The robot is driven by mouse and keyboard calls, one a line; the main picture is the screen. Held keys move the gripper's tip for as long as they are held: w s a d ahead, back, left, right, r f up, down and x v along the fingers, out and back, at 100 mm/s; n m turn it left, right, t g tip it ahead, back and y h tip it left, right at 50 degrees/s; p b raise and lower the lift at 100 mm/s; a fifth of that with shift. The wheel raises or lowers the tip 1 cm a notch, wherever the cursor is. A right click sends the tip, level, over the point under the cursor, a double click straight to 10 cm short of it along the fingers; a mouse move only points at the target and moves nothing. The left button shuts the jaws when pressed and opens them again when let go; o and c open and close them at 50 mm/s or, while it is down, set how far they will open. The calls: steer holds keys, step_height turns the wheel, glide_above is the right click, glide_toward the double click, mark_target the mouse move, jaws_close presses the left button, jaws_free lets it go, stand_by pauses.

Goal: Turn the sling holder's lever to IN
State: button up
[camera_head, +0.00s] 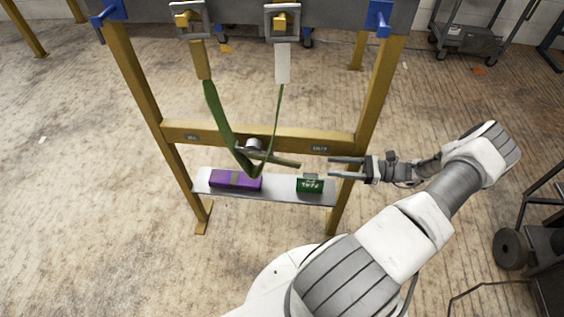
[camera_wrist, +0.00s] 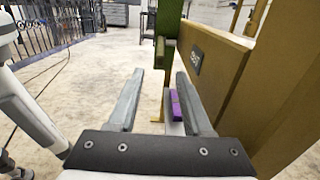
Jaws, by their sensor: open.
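The lever (camera_head: 284,162) is an olive-green bar on a grey round hub (camera_head: 254,145), at the middle of the yellow crossbar. It points right and slightly down, towards the right label plate (camera_head: 319,149), which seems to read OUT. The left plate (camera_head: 193,138) is too small to read surely. A green sling (camera_head: 224,122) hangs in a loop in front of the hub. My gripper (camera_head: 331,167) is open and empty, just right of the lever's tip and apart from it. In the wrist view, an olive-green end (camera_wrist: 165,50) shows beyond the open fingers (camera_wrist: 158,75).
The yellow crossbar (camera_wrist: 225,75) runs close along the right finger. Below the lever, a grey shelf (camera_head: 280,193) holds a purple box (camera_head: 233,180) and a green box (camera_head: 310,186). Yellow posts (camera_head: 372,95) flank the gate. A cart (camera_head: 468,38) stands far back.

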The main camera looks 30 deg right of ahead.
steer(key=b, duration=0.1)
glide_toward(261, 160)
steer(key=w+a, duration=0.1)
steer(key=w+a+f, duration=0.1)
steer(key=w+a, duration=0.1)
steer(key=shift+w+a, duration=0.1)
steer(key=shift+a, duration=0.15)
steer(key=shift+c, duration=0.2)
jaws_close()
stand_by(1.3)
